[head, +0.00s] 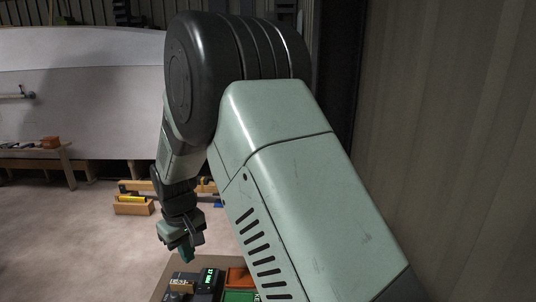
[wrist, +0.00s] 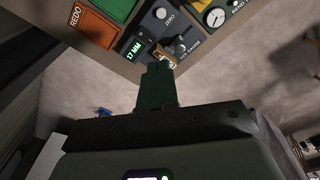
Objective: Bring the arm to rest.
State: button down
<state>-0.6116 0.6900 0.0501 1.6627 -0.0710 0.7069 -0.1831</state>
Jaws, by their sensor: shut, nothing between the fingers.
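My gripper (head: 186,252) hangs at the end of my bent arm in the head view, its green fingers pointing down and shut with nothing between them. It is above and a little left of the bench top, and appears clear of the things there. In the wrist view the shut fingers (wrist: 157,82) show at the centre, pointing toward the bench items. My arm's large green links fill the middle of the head view and hide part of the bench.
A gauge with a green display (head: 208,277) stands on the bench (head: 163,284), beside an orange tray (head: 239,277) and a green tray (head: 240,295). The wrist view shows the orange tray marked REDO (wrist: 96,28) and a round dial (wrist: 214,17).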

jog(key=s+d+r+m+t, duration=0.1)
jog(key=s+d+r+m, duration=0.15)
jog(key=d+r, duration=0.7)
jog(key=s+d+r+m+t, duration=0.1)
jog(key=s+d+r+m, duration=0.15)
jog(key=d+r, duration=0.7)
jog(key=s+d+r+m+t, duration=0.1)
jog(key=s+d+r+m, duration=0.1)
jog(key=s+d, duration=0.4)
jog(key=s+d+r+m+t, duration=0.1)
jog(key=s+d+r+m, duration=0.1)
jog(key=s+d, duration=0.4)
jog(key=s+r, duration=0.1)
jog(key=s, duration=0.4)
jog(key=shift+s+d+m+t, duration=0.3)
jog(key=shift+s+m+t, duration=0.1)
